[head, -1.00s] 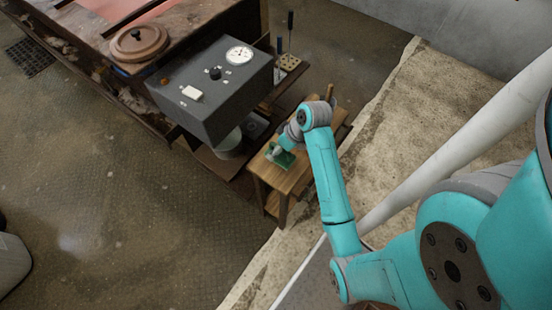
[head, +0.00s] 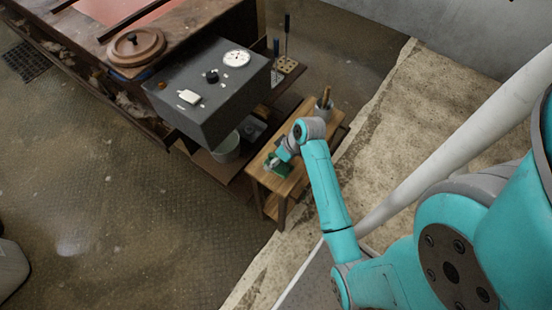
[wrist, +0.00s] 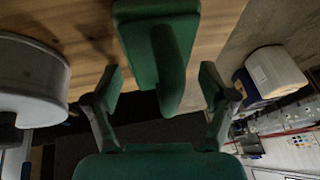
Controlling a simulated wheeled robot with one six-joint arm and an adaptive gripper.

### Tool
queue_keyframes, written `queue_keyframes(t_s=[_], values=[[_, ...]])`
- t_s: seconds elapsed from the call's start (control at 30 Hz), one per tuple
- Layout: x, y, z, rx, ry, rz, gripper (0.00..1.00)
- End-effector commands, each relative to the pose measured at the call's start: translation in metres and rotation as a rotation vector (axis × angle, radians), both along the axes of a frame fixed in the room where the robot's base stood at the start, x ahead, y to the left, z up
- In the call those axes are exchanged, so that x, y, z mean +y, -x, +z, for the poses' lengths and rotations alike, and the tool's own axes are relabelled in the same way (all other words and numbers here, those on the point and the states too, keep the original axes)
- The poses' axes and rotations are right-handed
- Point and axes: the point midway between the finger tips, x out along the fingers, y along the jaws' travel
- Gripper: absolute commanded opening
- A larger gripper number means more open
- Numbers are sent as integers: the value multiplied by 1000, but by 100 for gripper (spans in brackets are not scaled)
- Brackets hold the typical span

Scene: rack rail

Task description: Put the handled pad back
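The green handled pad (wrist: 150,12) shows at the top middle of the wrist view, against a wooden surface. Its thick upright green handle (wrist: 170,75) points down the picture, toward my gripper. My gripper (wrist: 161,80) is open. One finger is on each side of the handle end, with clear gaps on both sides. In the head view my gripper (head: 278,164) is low over the small wooden table (head: 297,184). The green there is small and partly hidden by my wrist, so I cannot separate pad from gripper surely.
A cup of brushes (head: 324,106) stands at the table's far end. A grey gauge box (head: 215,92) overhangs at left, with a pale bucket (head: 227,148) below it. A large pale cylinder (wrist: 30,78) is close at left in the wrist view. Open floor (head: 120,210) lies left.

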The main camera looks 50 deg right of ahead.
Motion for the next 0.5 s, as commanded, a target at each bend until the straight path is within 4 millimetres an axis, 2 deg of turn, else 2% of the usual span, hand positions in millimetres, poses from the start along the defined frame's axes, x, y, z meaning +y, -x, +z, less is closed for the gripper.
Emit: queue_keyframes(t_s=[0.33,0.5], values=[[0,0,2,0,0,0,88],[-4,6,18,-2,1,-1,88]])
